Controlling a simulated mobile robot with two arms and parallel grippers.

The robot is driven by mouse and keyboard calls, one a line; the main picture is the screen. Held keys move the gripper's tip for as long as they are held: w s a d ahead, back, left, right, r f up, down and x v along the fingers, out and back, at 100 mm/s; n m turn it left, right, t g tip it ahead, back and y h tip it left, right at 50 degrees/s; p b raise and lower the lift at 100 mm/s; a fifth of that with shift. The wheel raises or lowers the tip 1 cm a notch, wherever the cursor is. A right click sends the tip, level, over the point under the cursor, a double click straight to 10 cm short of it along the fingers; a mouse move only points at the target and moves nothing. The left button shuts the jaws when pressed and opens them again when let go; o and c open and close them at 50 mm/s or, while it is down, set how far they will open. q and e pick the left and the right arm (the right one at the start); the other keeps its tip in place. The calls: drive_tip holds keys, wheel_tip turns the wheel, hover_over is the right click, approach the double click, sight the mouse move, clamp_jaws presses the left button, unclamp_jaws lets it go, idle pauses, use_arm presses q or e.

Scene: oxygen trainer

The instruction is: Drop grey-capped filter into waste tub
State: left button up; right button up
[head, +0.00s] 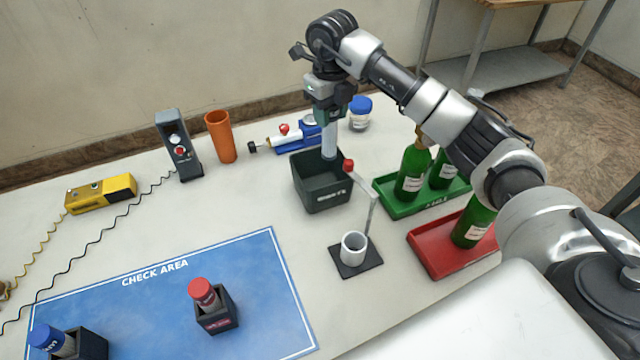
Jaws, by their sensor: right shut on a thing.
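My right gripper (330,112) points down above the dark waste tub (325,198). It is shut on the grey-capped filter (329,142), a pale cylinder held upright. Its lower end reaches to the tub's opening; I cannot tell how far inside it is. The filter's upper end and cap are mostly hidden by the gripper. The tub stands on the table with a label on its front wall. My left gripper is not in view.
A red-knobbed tool (349,166) and a white cup (354,248) on a black base stand close right and in front. Green bottles stand in a green tray (432,204) and a red tray (432,245). An orange cylinder (220,138) stands left. A blue check area (258,262) holds red-capped and blue-capped filters.

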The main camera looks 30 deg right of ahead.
wheel_tip(320, 180, down, 4)
drive_tip(key=b, duration=0.2)
drive_tip(key=shift+f+b, duration=0.15)
drive_tip(key=shift+b, duration=0.15)
drive_tip(key=o, duration=1)
wheel_tip(320, 180, up, 11)
drive_tip(key=shift+f, duration=0.1)
